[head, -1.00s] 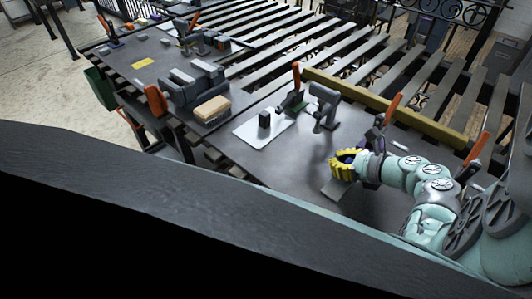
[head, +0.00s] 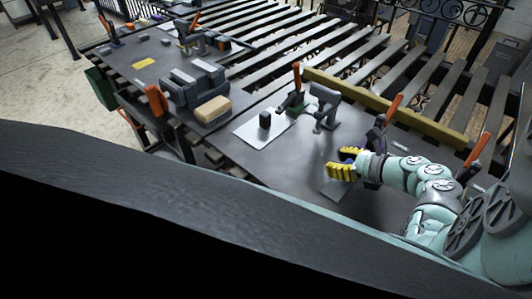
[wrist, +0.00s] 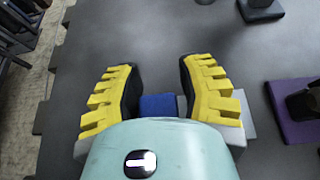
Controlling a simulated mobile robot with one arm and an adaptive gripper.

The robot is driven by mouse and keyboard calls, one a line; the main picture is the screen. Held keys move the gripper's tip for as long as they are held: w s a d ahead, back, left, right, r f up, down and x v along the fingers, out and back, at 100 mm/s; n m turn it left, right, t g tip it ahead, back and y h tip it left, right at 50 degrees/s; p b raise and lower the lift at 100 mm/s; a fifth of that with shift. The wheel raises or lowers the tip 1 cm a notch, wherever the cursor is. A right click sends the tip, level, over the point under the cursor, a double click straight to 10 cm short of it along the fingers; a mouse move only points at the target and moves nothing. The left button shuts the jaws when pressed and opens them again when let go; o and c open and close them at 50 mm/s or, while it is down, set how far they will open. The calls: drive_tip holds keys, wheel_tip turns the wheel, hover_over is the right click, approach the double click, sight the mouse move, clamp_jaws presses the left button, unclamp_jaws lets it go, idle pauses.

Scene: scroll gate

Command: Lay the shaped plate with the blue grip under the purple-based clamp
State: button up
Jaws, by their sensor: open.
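My gripper (head: 343,166) is open low over the bench, and its yellow fingers show spread in the wrist view (wrist: 157,68). The blue grip (wrist: 158,106) of the shaped plate lies between the two fingers, nearer their base. Grey plate parts (wrist: 243,112) show beside the right finger, and a plate corner (head: 333,191) shows below my gripper in the head view. The rest of the plate is hidden by my gripper and wrist. The purple-based clamp (wrist: 292,132) stands at the right edge of the wrist view, apart from the plate and only partly in view.
In the head view, a bright plate (head: 262,136) with a dark block lies on the bench, beside a grey clamp (head: 324,105). A brush-like block (head: 212,109) and dark fixtures stand further left. A yellow rail (head: 390,108) runs behind. Bare bench lies ahead of my fingers.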

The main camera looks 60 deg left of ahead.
drive_tip(key=v, duration=1.2)
drive_tip(key=shift+f, duration=0.1)
drive_tip(key=shift+a, duration=0.1)
